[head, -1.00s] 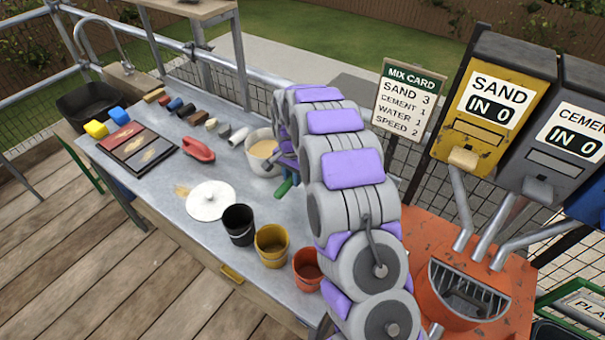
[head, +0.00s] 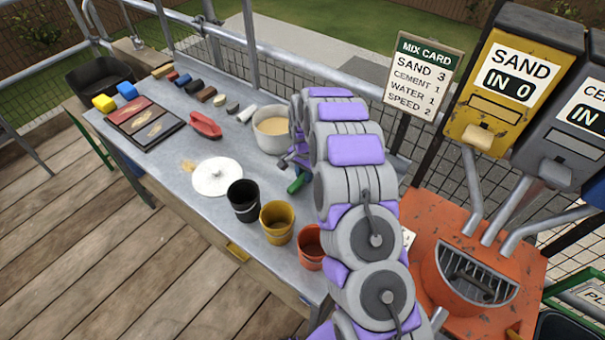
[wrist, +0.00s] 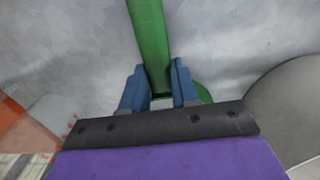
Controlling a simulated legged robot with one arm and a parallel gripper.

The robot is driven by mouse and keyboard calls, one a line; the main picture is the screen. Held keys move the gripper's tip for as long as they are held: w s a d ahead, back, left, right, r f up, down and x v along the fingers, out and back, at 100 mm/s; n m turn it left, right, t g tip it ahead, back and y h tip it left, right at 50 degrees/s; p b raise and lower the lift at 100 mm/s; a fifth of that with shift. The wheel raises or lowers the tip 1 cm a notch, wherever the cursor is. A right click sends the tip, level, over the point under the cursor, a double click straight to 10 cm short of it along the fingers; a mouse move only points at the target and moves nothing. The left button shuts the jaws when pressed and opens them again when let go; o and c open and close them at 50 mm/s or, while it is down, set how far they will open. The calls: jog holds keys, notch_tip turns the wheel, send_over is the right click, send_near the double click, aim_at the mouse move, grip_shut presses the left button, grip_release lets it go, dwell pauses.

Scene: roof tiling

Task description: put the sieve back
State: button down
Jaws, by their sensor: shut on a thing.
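My gripper (wrist: 158,88) is shut on a green handle (wrist: 147,30), its blue fingers on either side of it. In the head view the green handle (head: 296,184) shows just left of my arm, over the grey bench and near the white pot. No sieve mesh shows in either view, so I cannot confirm that the handle is the sieve's. My arm hides most of the gripper in the head view. Whether the handle touches the bench is unclear.
A white pot of tan material (head: 270,138), a white round lid (head: 217,180), and black (head: 243,205), yellow (head: 277,224) and orange (head: 310,250) buckets stand on the bench (head: 165,195). A red tool (head: 205,126) and a sample tray (head: 145,125) lie farther left. An orange mixer (head: 470,270) stands right.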

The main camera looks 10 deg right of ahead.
jog(key=c, duration=0.9)
grip_release()
jog(key=shift+d, duration=0.75)
jog(key=shift+o, duration=0.3)
jog(key=shift+a+r, duration=0.1)
jog(key=shift+a, duration=0.95)
jog(key=r, duration=0.1)
jog(key=d+r+p, duration=0.1)
jog(key=r, duration=0.3)
jog(key=shift+w+d+r, duration=0.1)
jog(key=shift+d+r, duration=0.15)
jog(key=shift+d, duration=0.15)
notch_tip(320, 180, up, 6)
jog(key=a+p, duration=0.2)
jog(key=s+d+r+n, duration=0.1)
jog(key=s+r+n, duration=0.1)
jog(key=s+r, duration=0.7)
jog(key=s+d+r+n, duration=0.1)
jog(key=s+r+n, duration=0.2)
jog(key=s+r, duration=0.55)
jog(key=s+d+n+g, duration=0.1)
jog(key=s+n, duration=0.1)
jog(key=s, duration=1.2)
jog(key=s+d+n, duration=0.2)
jog(key=s, duration=1.3)
jog(key=shift+g, duration=0.4)
